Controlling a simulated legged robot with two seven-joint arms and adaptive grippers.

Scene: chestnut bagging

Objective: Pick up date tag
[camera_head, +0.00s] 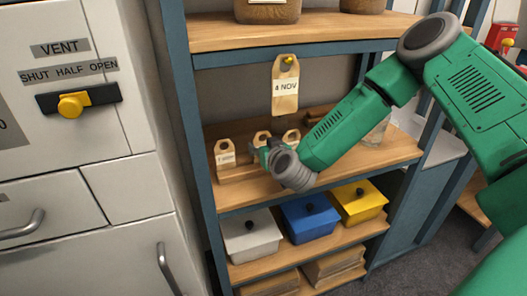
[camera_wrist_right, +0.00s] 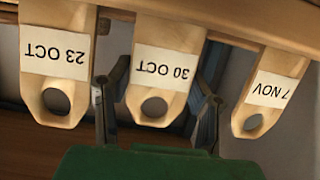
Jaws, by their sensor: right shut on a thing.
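Three wooden date tags stand in a rack on the middle shelf. The 30 OCT tag (camera_wrist_right: 160,68) is the middle one, upside down in the wrist view, between the two fingers of my right gripper (camera_wrist_right: 160,102). The right gripper (camera_head: 262,150) is shut on it, still at the rack. The 23 OCT tag (camera_wrist_right: 55,62) is on one side; in the head view it is partly hidden (camera_head: 292,136). The 7 NOV tag (camera_wrist_right: 270,90) is on the other side, at the left in the head view (camera_head: 225,156). A 4 NOV tag (camera_head: 285,88) hangs from a yellow peg above. My left gripper is not in view.
A glass jar (camera_head: 377,132) stands to the right on the middle shelf (camera_head: 350,165). White (camera_head: 250,238), blue (camera_head: 310,222) and yellow (camera_head: 360,204) lidded boxes are below. A blue post (camera_head: 190,120) and a white cabinet (camera_head: 120,150) border the left.

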